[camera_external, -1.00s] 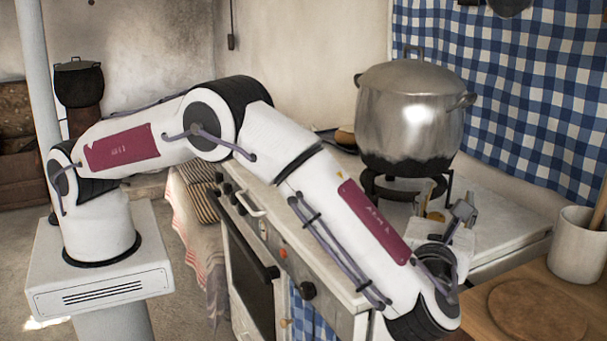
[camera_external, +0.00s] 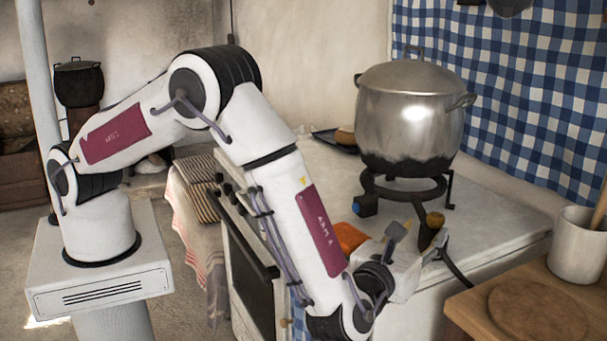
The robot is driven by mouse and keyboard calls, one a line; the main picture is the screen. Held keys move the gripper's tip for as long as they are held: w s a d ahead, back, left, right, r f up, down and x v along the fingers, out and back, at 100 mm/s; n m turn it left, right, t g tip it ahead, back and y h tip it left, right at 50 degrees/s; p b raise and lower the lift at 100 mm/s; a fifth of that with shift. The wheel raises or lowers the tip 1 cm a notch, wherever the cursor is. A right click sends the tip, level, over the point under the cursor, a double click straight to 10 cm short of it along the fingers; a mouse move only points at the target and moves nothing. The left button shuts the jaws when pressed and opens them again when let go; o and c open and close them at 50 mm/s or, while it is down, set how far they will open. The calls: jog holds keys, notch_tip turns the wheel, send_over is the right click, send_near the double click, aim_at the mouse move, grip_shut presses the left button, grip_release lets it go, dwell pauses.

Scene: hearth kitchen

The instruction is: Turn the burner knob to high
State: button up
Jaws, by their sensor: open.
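A black ring burner (camera_external: 405,191) stands on the white stove top under a large steel pot (camera_external: 411,120). A dark fitting with a blue face (camera_external: 365,206) sits at its front left. A small brown rounded piece (camera_external: 435,219) shows at its front right. I cannot tell for certain which is the burner knob. My gripper (camera_external: 421,238) is open, low in front of the burner, close to the brown piece. Whether it touches anything is unclear. Black knobs (camera_external: 228,190) show on the stove's front edge; my forearm hides the rest of that panel.
An orange item (camera_external: 350,236) lies on the stove beside my wrist. A wooden counter with a round board (camera_external: 537,309) and a white crock (camera_external: 578,246) stands at the right. A dark hose (camera_external: 457,272) runs near the gripper. The stove top behind my forearm is mostly clear.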

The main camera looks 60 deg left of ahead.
aim_at(433, 221)
jog(key=shift+w, duration=0.1)
dwell(0.3)
jog(key=shift+x, duration=3.8)
jog(key=c, duration=1.1)
